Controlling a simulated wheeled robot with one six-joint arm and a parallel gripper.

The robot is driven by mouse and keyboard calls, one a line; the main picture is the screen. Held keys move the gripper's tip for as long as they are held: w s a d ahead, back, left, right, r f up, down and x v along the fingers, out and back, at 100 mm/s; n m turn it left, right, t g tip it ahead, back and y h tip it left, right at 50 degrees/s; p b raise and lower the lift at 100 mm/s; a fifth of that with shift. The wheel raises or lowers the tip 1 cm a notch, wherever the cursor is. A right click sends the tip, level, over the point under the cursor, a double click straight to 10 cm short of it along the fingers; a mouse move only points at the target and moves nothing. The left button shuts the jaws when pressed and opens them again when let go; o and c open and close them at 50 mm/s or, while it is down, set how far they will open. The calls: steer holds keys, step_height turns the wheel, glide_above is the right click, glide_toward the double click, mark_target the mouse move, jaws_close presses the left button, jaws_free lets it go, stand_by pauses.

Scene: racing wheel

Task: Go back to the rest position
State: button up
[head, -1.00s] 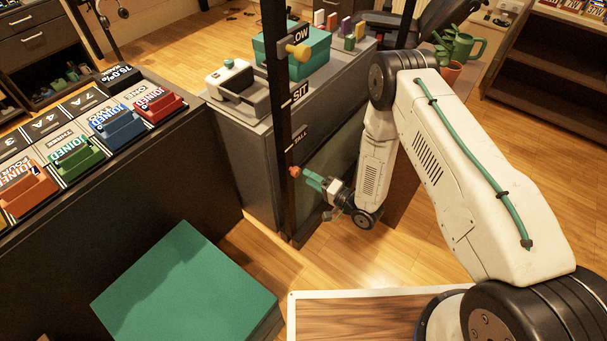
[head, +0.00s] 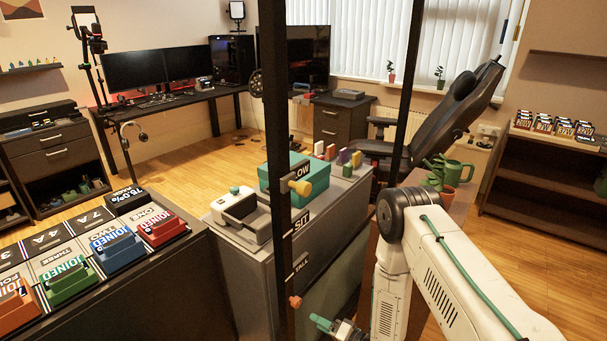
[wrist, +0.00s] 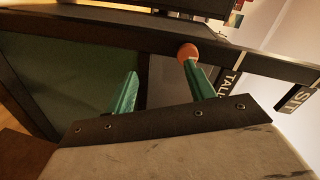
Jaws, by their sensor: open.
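My gripper (head: 334,326) is low in the head view, beside the black upright post (head: 281,170) and close to its orange knob (head: 295,301). In the wrist view, my gripper (wrist: 160,88) has its two green fingers spread apart with nothing between them. The orange knob (wrist: 187,51) shows at the tip of the right finger there; I cannot tell whether they touch. The post carries SIT and TALL labels and a yellow knob (head: 300,187) higher up. My white arm reaches in from the right of the head view.
A grey cabinet (head: 250,275) with a teal box (head: 310,178) stands behind the post. A counter (head: 150,285) with coloured trays is at left. Open wooden floor (head: 215,165) lies behind, before the desk and chair.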

steer(key=s+d+f+n+g+h, duration=0.2)
steer(key=d+f+n+g+h, duration=0.1)
steer(key=d+f+g+h, duration=0.3)
steer(key=s+d+r+g+h, duration=0.1)
steer(key=s+d+r+h, duration=0.2)
steer(key=r, duration=0.5)
steer(key=d+r+n+g+h, duration=0.1)
steer(key=d+r+g+h, duration=0.1)
steer(key=d+r, duration=0.5)
steer(key=s+d+r+g+h, duration=0.1)
steer(key=s+d+r+h, duration=0.15)
steer(key=r, duration=0.75)
steer(key=s+r, duration=0.7)
steer(key=r, duration=0.3)
steer(key=s+d+r+t, duration=0.1)
steer(key=s+r, duration=0.7)
steer(key=r, duration=0.3)
steer(key=s+r, duration=0.8)
steer(key=r, duration=0.3)
steer(key=shift+d+m+y, duration=0.3)
steer(key=shift+d+y, duration=0.05)
